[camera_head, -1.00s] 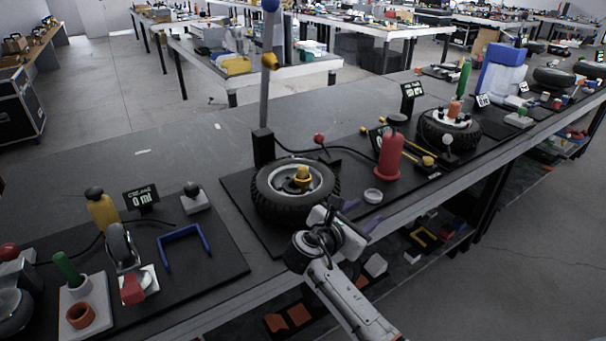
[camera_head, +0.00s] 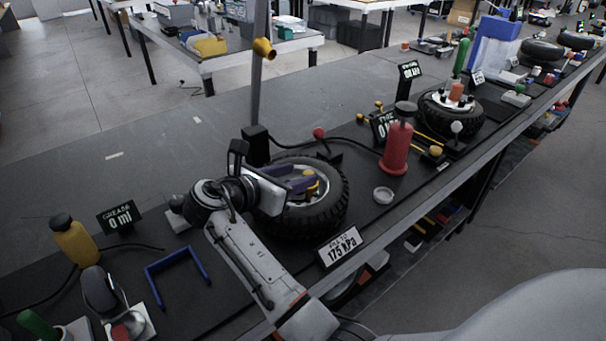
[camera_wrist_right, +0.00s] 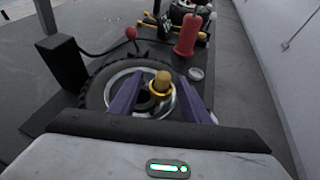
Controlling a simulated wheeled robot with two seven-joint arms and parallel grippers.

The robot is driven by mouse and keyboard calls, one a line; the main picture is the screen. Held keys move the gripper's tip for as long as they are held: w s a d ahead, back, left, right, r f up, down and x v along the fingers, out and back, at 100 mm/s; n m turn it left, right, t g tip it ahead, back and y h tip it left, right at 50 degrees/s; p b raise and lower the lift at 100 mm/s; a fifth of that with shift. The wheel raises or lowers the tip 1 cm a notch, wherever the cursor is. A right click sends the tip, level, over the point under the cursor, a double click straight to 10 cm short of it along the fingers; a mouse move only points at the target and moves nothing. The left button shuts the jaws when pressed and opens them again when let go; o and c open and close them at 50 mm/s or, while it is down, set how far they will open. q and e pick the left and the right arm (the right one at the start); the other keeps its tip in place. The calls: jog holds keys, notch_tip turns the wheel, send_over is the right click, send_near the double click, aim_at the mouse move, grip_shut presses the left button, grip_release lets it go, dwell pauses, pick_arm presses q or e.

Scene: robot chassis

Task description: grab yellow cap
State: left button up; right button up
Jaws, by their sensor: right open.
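The yellow cap (camera_head: 312,186) stands at the hub of a black tire (camera_head: 337,205) with a pale rim, which lies flat on the bench. In the right wrist view the cap (camera_wrist_right: 161,83) shows between two purple fingers. My right gripper (camera_head: 302,179) is open at the hub, its purple fingers on either side of the cap with gaps visible. I cannot tell how deep the fingers reach around it. Part of the cap is hidden by a finger in the head view. My left gripper is not in view.
A pole (camera_head: 257,92) with a yellow fitting rises behind the tire. A red cylinder (camera_head: 396,150) and a small pale ring (camera_head: 383,195) stand to its right. A "175 kPa" sign (camera_head: 340,247) is at the front edge. A blue U-shaped frame (camera_head: 176,270) lies to the left.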

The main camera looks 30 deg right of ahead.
aim_at(312, 172)
jog(key=x, duration=0.8)
jog(key=shift+s+d, duration=0.2)
jog(key=shift+d, duration=0.15)
grip_shut()
